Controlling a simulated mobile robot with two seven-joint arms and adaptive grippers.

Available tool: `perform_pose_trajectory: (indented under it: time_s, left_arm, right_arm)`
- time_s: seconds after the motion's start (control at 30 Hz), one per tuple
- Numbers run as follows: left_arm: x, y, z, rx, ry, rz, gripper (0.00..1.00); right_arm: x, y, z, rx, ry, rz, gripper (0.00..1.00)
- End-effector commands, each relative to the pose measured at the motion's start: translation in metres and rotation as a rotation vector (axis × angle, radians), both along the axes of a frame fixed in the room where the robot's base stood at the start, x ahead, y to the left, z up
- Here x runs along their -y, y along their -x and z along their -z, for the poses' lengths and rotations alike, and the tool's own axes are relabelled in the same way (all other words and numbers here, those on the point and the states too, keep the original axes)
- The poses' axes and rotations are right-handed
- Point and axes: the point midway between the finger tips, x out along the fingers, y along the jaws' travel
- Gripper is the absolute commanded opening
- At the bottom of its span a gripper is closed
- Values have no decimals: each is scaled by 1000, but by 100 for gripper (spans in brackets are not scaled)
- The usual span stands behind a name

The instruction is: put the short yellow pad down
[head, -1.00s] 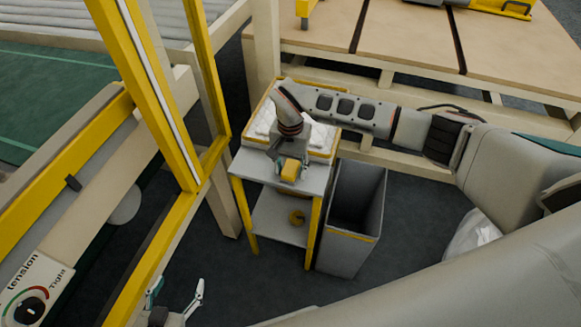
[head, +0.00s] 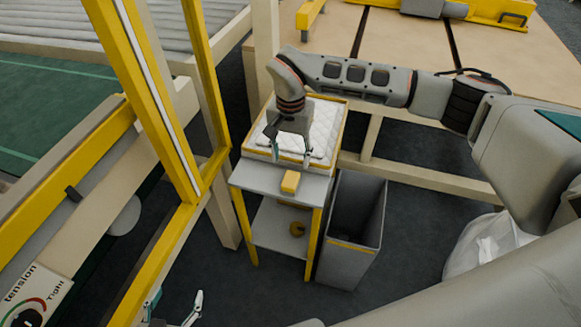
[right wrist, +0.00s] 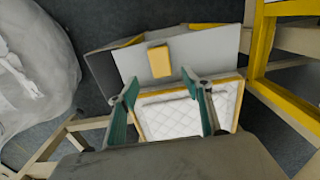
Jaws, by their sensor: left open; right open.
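The short yellow pad (head: 290,182) lies on the grey top shelf (head: 255,174) of a small stand, near its front edge. It also shows in the right wrist view (right wrist: 159,61), beyond my fingertips. My right gripper (head: 291,158) is open and empty above the stand, behind the pad and apart from it. In the right wrist view its two teal fingers (right wrist: 160,82) are spread wide with nothing between them. My left gripper (head: 172,308) is open at the bottom edge of the head view, far from the stand and partly cut off.
A yellow-edged tray with a white quilted pad (head: 325,128) sits at the back of the stand. A grey bin (head: 349,230) stands right of it. A yellow roll (head: 297,229) lies on the lower shelf. A yellow frame (head: 150,110) rises at left. A white bag (head: 485,245) lies at right.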

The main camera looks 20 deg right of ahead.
Motion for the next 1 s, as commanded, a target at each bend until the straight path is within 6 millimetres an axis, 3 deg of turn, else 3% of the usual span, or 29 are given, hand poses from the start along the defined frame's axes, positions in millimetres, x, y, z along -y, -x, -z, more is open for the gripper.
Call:
perform_pose_trajectory:
  time_s: [0.13, 0.27, 0.37, 0.47, 0.53, 0.6, 0.7, 0.8, 0.9, 1.0]
  left_arm:
    - [0, 0, 1, -1, 0, 0, 66]
    - [0, 0, 1, -1, 0, 0, 66]
    - [0, 0, 2, -1, 0, 0, 66]
    - [0, 1, 2, -3, 0, 0, 66]
    - [0, 1, 3, -3, 0, 0, 66]
    - [0, 1, 3, -4, -1, 0, 66]
    - [0, 1, 3, -5, -1, 0, 66]
    - [0, 2, 3, -5, -1, 0, 66]
    - [0, 2, 3, -5, -1, 0, 66]
    - [0, 2, 3, -5, -1, 0, 66]
  right_arm:
    - [0, 0, -15, 2, 1, 0, 49]
    - [-14, 10, -11, -23, -41, 5, 49]
    - [-53, 37, 6, -92, -164, 34, 49]
    - [-117, 84, 20, -222, -376, 116, 49]
    - [-164, 117, 17, -339, -544, 209, 49]
    - [-205, 144, 4, -470, -704, 324, 49]
    - [-250, 171, -26, -683, -915, 520, 49]
    - [-276, 179, -62, -919, -1098, 750, 49]
    - [-282, 169, -93, -1175, -1251, 1009, 49]
    - [-269, 146, -111, -1451, -1367, 1290, 49]
